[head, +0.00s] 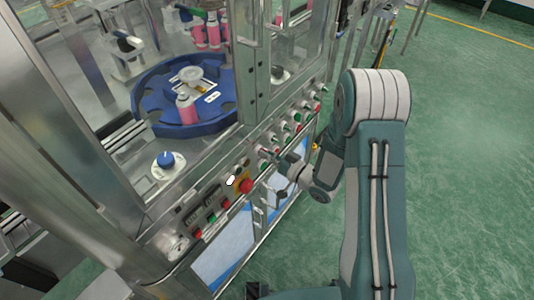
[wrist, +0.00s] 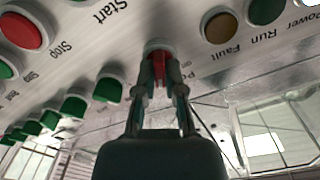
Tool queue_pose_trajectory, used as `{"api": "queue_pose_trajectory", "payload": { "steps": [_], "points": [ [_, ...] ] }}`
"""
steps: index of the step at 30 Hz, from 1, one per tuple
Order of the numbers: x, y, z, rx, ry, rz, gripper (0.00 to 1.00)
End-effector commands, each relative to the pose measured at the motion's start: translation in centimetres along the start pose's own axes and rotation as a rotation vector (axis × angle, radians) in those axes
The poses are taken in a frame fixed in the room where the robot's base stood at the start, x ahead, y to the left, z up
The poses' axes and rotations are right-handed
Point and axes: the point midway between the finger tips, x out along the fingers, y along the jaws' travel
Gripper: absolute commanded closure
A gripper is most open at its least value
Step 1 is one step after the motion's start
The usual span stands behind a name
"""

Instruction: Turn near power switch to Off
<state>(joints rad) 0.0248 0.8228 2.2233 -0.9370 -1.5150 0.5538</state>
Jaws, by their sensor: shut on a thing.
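The near power switch (wrist: 158,48) is a red knob on a pale round base on the control panel, with a partly hidden label starting "Po" beside it in the wrist view. My gripper (wrist: 160,75) is shut on this red knob, one finger on each side. The fingers cover much of the knob, so I cannot read which way it is turned. In the head view my gripper (head: 272,157) reaches the sloped panel from the right, and the switch is hard to make out there.
A red Stop button (wrist: 20,31), an amber Fault lamp (wrist: 221,27) and a row of green buttons (wrist: 73,106) sit close around the switch. In the head view, a red emergency stop (head: 246,186) lies left of my gripper. Open green floor (head: 465,130) is at right.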

Motion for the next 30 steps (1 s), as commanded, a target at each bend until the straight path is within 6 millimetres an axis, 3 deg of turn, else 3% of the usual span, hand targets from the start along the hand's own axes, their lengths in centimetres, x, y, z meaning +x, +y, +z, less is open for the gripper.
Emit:
{"api": "queue_pose_trajectory", "payload": {
  "steps": [30],
  "points": [
    [-0.01,-0.16,0.17,-0.829,-0.003,0.005,1.0]
  ]
}}
